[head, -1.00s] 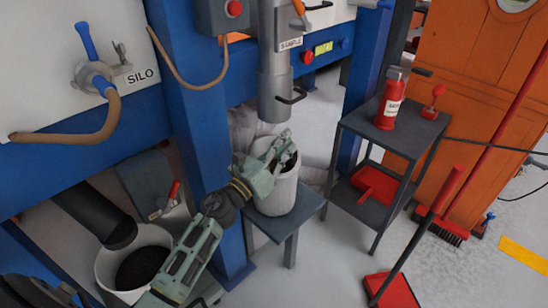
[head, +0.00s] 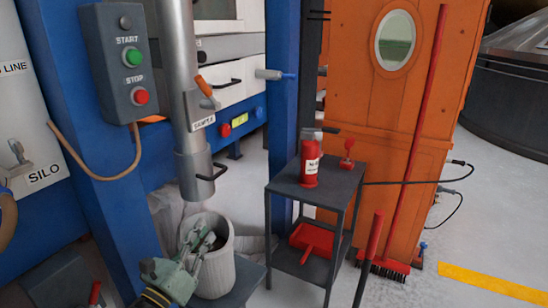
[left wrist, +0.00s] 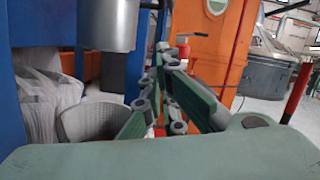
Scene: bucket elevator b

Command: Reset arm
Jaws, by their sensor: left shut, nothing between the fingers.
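My left gripper (head: 203,243) shows at the lower middle of the head view, with its green-grey arm coming in from the bottom. Its fingers are shut and empty, in front of or over the mouth of a white bucket (head: 218,280); I cannot tell whether they reach inside. In the left wrist view the fingers (left wrist: 157,62) point forward and meet at their tips, with the bucket (left wrist: 92,118) to their left. My right gripper is not in view.
A sampling pipe (head: 190,130) hangs above the bucket. A start/stop box (head: 118,75) is on the blue post (head: 75,130). An orange cabinet (head: 390,120) and red broom (head: 430,90) stand right.

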